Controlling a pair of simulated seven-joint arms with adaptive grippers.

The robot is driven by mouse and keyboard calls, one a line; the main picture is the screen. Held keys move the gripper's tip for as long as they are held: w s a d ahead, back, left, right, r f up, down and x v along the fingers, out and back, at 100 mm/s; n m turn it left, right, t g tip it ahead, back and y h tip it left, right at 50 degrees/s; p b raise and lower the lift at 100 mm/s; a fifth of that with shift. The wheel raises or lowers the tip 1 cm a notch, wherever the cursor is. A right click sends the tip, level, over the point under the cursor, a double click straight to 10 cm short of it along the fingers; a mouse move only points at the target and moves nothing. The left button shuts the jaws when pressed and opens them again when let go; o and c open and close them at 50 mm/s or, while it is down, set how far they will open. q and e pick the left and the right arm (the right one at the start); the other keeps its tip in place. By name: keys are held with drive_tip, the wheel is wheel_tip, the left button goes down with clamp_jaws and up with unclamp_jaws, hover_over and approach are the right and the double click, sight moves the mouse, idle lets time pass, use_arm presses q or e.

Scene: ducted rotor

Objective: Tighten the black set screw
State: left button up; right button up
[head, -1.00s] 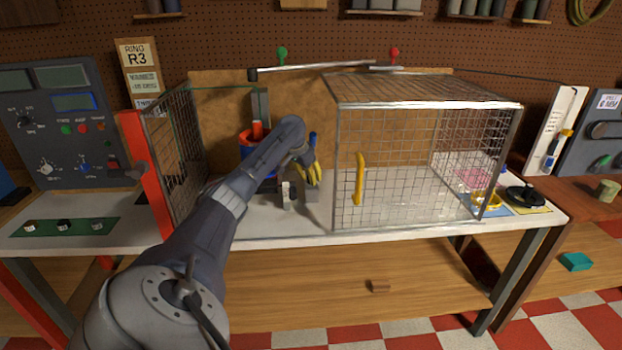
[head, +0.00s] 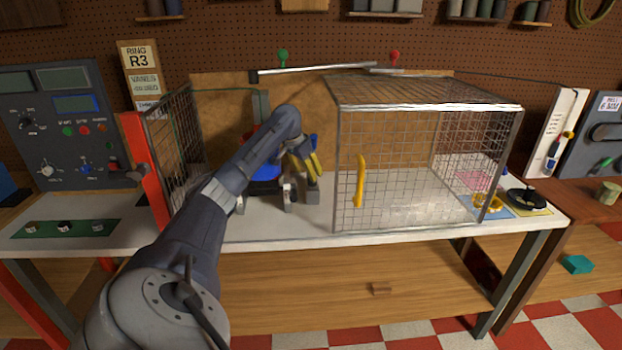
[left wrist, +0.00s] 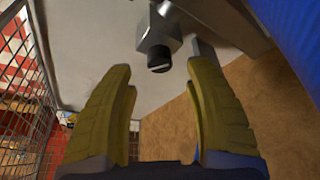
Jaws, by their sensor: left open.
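In the left wrist view the left gripper (left wrist: 163,68) is open, with nothing seen held. Ahead of the fingertips, roughly between them, is a grey metal block with a black, round-ended screw-like part (left wrist: 158,56), probably the black set screw; no contact is visible. My right gripper is not in view.
The wire cage (head: 425,106) with a yellow handle (head: 360,180) stands close right of my gripper. A mesh panel with a red post (head: 145,170) stands left. A green mat (head: 50,230) with small knobs lies far left. Bare bench front (head: 285,232) is clear.

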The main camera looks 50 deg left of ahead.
use_arm(q)
drive_tip(key=v, duration=0.7)
drive_tip(key=shift+s+r, duration=0.1)
drive_tip(key=w+d+f+n+g+y, duration=0.1)
drive_tip(key=w+d+f+n+y, duration=0.1)
drive_tip(key=w+d+f+n, duration=0.25)
drive_tip(key=shift+w+a+f+n+g+y, duration=0.1)
drive_tip(key=shift+a+f+n+g+y, duration=0.15)
drive_tip(key=shift+a+f+n, duration=0.75)
drive_tip(key=shift+a+f+n+g+y, duration=0.15)
drive_tip(key=shift+a+f+n+y, duration=0.3)
drive_tip(key=shift+f+n, duration=0.95)
drive_tip(key=shift+w+a+f+n+g+y, duration=0.1)
drive_tip(key=shift+a+f+n+g+y, duration=0.1)
drive_tip(key=shift+a+f+n, duration=0.95)
drive_tip(key=shift+d+r, duration=0.2)
drive_tip(key=shift+d, duration=0.05)
